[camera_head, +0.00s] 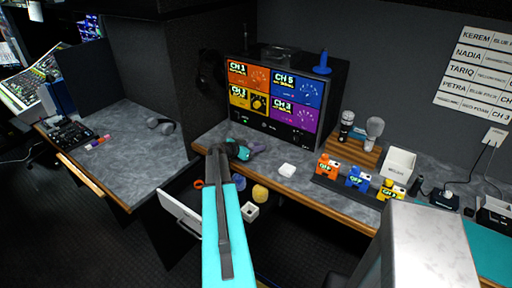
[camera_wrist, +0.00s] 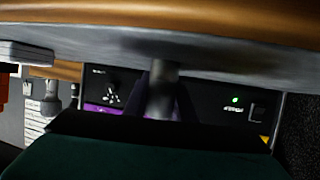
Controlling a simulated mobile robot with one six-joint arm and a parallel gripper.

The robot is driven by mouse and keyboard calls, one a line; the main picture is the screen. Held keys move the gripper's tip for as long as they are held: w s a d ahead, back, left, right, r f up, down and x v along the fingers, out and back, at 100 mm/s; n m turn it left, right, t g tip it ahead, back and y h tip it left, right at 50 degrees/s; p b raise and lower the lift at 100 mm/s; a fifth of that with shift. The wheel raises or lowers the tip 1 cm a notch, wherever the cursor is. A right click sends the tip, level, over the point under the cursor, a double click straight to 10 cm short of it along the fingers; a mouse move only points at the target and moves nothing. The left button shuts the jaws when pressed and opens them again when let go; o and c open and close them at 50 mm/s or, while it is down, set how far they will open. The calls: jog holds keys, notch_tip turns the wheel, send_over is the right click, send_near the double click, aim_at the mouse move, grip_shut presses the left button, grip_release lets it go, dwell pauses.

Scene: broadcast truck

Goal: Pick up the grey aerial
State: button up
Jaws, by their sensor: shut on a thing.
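My gripper (camera_head: 257,149) is in front of the monitor, over the front part of the grey desk. In the wrist view its dark purple fingers (camera_wrist: 163,105) are shut on a grey, rounded, upright piece, the grey aerial (camera_wrist: 162,84). Its lower end is hidden by a dark green part at the bottom of the picture. In the head view the aerial cannot be made out, as my arm and gripper cover that spot. A blue aerial (camera_head: 322,64) stands on top of the monitor (camera_head: 272,97).
An open white drawer (camera_head: 181,213) holds small items below the desk edge. The left desk (camera_head: 120,140) has clear room.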

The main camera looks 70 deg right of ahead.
jog(key=shift+r, duration=0.2)
jog(key=shift+r+b, duration=0.8)
jog(key=shift+r, duration=0.05)
jog(key=shift+a+r+b, duration=0.5)
jog(key=shift+r+b, duration=0.05)
jog(key=shift+r, duration=0.05)
jog(key=w+a+r+b, duration=0.1)
jog(key=a+b, duration=0.4)
jog(key=a, duration=1)
jog(key=shift+w+r, duration=0.35)
jog(key=shift+w, duration=0.35)
